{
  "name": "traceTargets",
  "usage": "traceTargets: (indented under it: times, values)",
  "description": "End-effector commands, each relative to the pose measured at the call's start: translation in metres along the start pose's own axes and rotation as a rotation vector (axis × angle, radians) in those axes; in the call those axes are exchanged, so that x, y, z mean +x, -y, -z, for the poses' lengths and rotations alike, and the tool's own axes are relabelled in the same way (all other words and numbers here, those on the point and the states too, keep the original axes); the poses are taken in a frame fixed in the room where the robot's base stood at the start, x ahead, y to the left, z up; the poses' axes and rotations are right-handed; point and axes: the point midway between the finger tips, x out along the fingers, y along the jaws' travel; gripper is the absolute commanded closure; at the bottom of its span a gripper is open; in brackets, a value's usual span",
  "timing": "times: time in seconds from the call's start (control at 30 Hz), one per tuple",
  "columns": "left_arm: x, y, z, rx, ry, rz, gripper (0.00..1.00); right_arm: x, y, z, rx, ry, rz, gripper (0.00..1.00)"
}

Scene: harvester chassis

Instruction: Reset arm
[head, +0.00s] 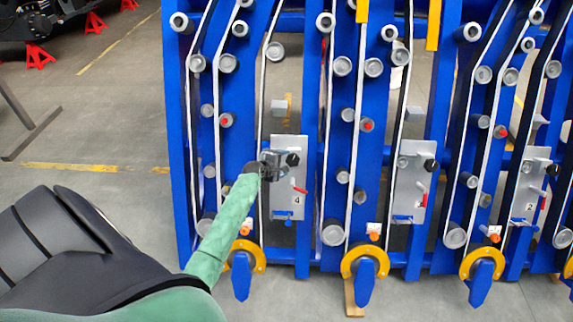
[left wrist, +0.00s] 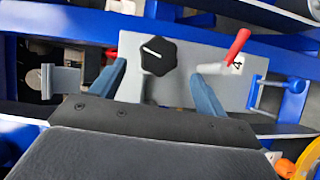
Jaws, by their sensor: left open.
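My left arm comes in from the lower left in the head view, with a green forearm. My left gripper (head: 268,165) is at the grey panel marked 4 (head: 287,205). In the left wrist view the two blue-grey fingers of my left gripper (left wrist: 158,72) are spread apart with nothing held. A black knob (left wrist: 154,55) with a white line shows between the fingers, with gaps on both sides. It also shows in the head view (head: 292,159), just right of the gripper. A red-handled lever (left wrist: 237,45) is right of the fingers. My right gripper is not in view.
The blue chassis frame (head: 310,110) fills the middle and right, with rollers and similar grey panels (head: 410,180). Red stands (head: 38,56) are at the far left. The grey floor at left is mostly clear.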

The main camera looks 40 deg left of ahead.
Motion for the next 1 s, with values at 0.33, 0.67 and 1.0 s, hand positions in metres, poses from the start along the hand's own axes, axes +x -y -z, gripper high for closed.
traceTargets:
  times: [0.33, 0.67, 1.0]
  values:
    - [-0.001, 0.0, 0.0, 0.0, 0.0, 0.0, 0.25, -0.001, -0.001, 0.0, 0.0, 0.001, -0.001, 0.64]
    - [-0.001, 0.0, 0.0, 0.059, 0.0, 0.0, 0.25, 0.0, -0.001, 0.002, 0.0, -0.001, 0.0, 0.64]
    - [0.003, 0.026, 0.008, 0.73, -0.029, 0.12, 0.25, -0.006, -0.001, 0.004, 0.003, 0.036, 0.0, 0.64]
